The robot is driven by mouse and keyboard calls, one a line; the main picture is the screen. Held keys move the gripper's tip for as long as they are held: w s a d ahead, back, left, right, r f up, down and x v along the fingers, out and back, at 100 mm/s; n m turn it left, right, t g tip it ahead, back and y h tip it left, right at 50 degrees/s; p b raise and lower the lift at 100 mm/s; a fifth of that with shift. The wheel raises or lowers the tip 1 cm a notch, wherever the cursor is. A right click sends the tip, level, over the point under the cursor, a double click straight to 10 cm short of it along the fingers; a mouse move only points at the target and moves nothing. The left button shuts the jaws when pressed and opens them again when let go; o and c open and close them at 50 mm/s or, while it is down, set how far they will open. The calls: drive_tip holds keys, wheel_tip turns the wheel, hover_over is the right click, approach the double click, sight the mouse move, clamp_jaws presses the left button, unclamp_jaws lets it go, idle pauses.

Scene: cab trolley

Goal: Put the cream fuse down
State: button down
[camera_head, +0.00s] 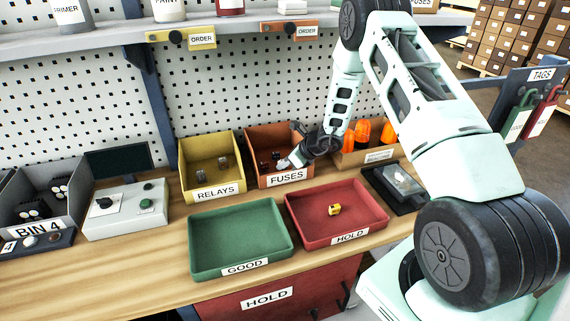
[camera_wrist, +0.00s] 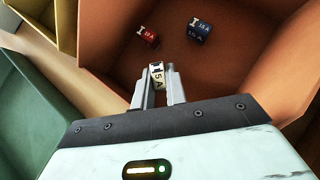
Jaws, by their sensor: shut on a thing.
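My gripper (camera_wrist: 157,85) is shut on the cream fuse (camera_wrist: 157,72), which shows a "15 A" mark between the fingertips in the wrist view. In the head view my gripper (camera_head: 286,163) is at the orange bin labelled FUSES (camera_head: 259,139), over its front part. The bin's wall (camera_wrist: 262,80) also shows in the wrist view. On its floor lie a red fuse (camera_wrist: 148,37) and a dark blue fuse (camera_wrist: 199,30), apart from the held one. The held fuse's height above the floor is hard to tell.
The yellow RELAYS bin (camera_head: 190,150) stands to the left. In front are the green GOOD tray (camera_head: 205,257), empty, and the red HOLD tray (camera_head: 365,205) with a yellow item (camera_head: 334,209). A bin with orange items (camera_head: 347,158) stands right, behind my arm.

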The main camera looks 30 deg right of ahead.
drive_tip(key=shift+f, duration=0.15)
drive_tip(key=c, duration=1.4)
unclamp_jaws()
drive_tip(key=shift+c, duration=0.2)
